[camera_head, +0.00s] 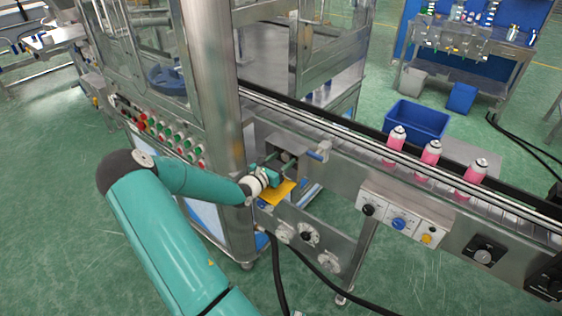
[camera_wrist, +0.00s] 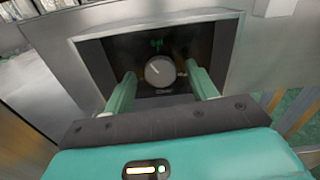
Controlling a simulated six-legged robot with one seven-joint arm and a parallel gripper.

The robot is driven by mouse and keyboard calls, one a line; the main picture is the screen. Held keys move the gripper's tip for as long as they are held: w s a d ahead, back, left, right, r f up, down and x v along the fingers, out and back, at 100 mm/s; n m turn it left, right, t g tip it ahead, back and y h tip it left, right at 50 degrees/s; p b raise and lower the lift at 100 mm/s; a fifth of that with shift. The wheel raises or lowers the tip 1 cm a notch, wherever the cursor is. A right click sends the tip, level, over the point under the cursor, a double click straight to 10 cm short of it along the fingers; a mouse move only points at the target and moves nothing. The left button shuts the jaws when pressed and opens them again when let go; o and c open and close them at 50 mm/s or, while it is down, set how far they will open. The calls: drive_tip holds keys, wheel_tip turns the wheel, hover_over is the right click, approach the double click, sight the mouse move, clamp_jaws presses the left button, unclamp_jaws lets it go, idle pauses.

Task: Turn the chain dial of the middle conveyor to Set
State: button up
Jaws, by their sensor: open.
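In the wrist view a round grey dial (camera_wrist: 160,71) sits in a dark recessed panel (camera_wrist: 110,55). A thin line on its face points to the upper left. Green lettering (camera_wrist: 157,44) is above it, and a small brownish mark is on its right; I cannot read either. My gripper (camera_wrist: 161,78) is open, with one finger on each side of the dial. Whether the fingers touch it I cannot tell. In the head view my gripper (camera_head: 279,172) is at the recess opening on the conveyor's side (camera_head: 340,175), and the dial is mostly hidden there.
A yellow plate (camera_head: 278,191) lies just below my gripper. To the right, a white control box (camera_head: 401,219) with knobs and a black dial panel (camera_head: 484,254) are on the conveyor side. Pink cans (camera_head: 430,153) stand on the belt. A steel post (camera_head: 214,100) is close on the left.

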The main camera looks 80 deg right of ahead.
drive_tip(key=c, duration=1)
drive_tip(key=shift+m, duration=3)
drive_tip(key=o, duration=1)
